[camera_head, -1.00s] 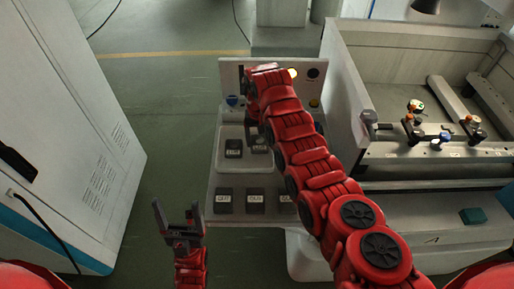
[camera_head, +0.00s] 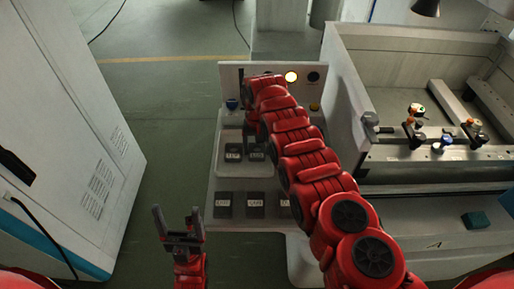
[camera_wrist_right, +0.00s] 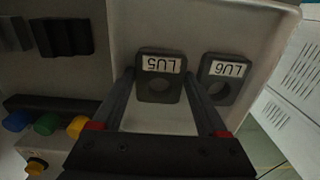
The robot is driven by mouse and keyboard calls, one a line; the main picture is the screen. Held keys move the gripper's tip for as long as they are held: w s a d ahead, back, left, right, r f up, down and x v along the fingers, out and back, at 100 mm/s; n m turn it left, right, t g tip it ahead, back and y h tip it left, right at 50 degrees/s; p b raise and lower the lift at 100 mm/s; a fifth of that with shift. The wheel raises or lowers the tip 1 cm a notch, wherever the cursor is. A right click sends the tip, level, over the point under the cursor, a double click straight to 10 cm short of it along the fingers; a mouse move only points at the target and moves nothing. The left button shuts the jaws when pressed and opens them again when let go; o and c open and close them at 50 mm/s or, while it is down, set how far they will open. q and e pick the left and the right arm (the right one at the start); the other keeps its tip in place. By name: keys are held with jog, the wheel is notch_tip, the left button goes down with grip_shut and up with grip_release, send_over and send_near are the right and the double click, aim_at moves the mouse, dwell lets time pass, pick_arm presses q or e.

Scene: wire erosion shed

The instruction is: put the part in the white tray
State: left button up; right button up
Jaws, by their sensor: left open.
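The white tray (camera_head: 236,172) sits on the stand in the head view. Two dark labelled parts are in it. One, labelled LU6 (camera_wrist_right: 223,78) in the right wrist view, lies at the tray's left in the head view (camera_head: 233,152). The other, labelled LU5 (camera_wrist_right: 160,80), is beside it on the right (camera_head: 256,153). My right gripper (camera_wrist_right: 159,75) has its fingers against both sides of the LU5 part, at the tray floor. My left gripper (camera_head: 178,212) is open and empty, left of the stand.
Several dark labelled parts (camera_head: 224,204) stand in a row in front of the tray. A panel with buttons and a lit lamp (camera_head: 291,77) rises behind it. A white cabinet (camera_head: 75,140) is at the left, a machine tank (camera_head: 350,90) at the right.

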jog(key=shift+o, duration=0.6)
jog(key=shift+r, duration=0.2)
notch_tip(320, 180, up, 12)
jog(key=b, duration=0.3)
